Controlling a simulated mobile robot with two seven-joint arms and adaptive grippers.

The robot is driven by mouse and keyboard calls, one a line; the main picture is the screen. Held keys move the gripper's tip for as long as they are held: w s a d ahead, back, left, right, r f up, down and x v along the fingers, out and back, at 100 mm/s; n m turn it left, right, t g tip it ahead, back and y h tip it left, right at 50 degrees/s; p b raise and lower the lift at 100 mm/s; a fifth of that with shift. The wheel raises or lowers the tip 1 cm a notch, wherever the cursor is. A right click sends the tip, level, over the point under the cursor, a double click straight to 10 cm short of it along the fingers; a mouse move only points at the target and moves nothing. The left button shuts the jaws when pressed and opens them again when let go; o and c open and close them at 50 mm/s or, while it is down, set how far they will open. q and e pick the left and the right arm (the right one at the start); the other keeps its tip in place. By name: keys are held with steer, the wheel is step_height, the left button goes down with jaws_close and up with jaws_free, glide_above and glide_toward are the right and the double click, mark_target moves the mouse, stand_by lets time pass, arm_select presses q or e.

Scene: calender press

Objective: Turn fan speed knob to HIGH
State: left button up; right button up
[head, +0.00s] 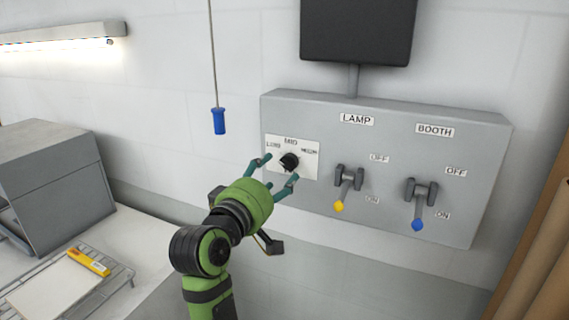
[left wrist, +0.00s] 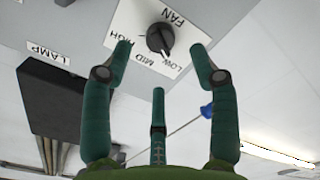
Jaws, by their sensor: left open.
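The fan speed knob (head: 289,161) is black and round, on a white plate (head: 308,166) at the left of the grey control panel (head: 390,204). In the left wrist view the knob (left wrist: 160,38) sits beside the words LOW, MID and HIGH, with FAN on the other side. A ridge on it seems to point toward the LOW side, but I cannot be sure. My left gripper (head: 279,170) is open in front of the knob. In the left wrist view its fingers (left wrist: 160,48) stand either side of the knob, apart from it. My right gripper is not in view.
On the panel, right of the knob, are the yellow-tipped LAMP lever (head: 343,188) and blue-tipped BOOTH lever (head: 419,205). A blue pull handle (head: 219,121) hangs on a cord up left. A dark screen (head: 358,28) stands above. A grey box (head: 60,180) and wire rack (head: 110,280) are left.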

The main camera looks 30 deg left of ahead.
mark_target(286, 166)
arm_select(q)
steer(key=w+p, duration=0.1)
steer(key=w, duration=0.4)
steer(key=shift+w+a, duration=0.1)
steer(key=shift+w, duration=0.05)
steer(key=c, duration=1.2)
